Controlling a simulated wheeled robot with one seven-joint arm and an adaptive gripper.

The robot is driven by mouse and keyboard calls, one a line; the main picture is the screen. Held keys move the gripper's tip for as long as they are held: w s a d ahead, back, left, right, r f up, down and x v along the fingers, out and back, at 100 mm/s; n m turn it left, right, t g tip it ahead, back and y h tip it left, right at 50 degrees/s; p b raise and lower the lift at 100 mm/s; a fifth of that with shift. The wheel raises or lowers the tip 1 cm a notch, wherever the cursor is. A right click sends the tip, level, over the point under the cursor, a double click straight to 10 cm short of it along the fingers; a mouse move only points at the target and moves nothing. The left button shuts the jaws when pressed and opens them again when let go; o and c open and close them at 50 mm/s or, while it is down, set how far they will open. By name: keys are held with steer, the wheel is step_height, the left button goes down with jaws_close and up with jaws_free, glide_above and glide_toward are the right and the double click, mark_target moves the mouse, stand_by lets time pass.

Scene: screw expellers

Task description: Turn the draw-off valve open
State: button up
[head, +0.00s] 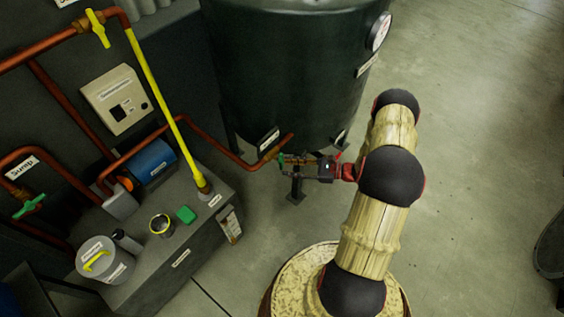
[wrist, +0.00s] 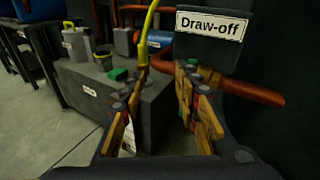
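The draw-off valve is at the low front of the dark green tank (head: 290,60), where a copper pipe meets it. Its small green handle (head: 281,159) shows at my fingertips in the head view. In the wrist view a green piece of the handle (wrist: 193,62) shows just behind the tip of the right finger; the rest of the valve is mostly hidden. The "Draw-off" label (wrist: 212,25) is above it. My gripper (head: 287,162) is at the valve, its fingers apart with a gap between them in the wrist view (wrist: 162,76). I cannot tell whether a finger touches the handle.
A grey plinth (head: 180,250) stands left of the valve, bearing a blue pump (head: 152,160), a green block (head: 186,214) and a lidded can (head: 105,260). A yellow pipe (head: 160,100) rises from it. Open floor (head: 470,150) lies to the right.

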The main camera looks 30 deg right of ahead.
mark_target(282, 161)
steer(key=d+f+m+t+h, duration=0.2)
steer(key=d+f+m+t, duration=0.2)
steer(key=b+x, duration=0.2)
steer(key=x, duration=0.5)
steer(key=shift+w, duration=0.45)
steer(key=shift+c, duration=1.3)
jaws_close()
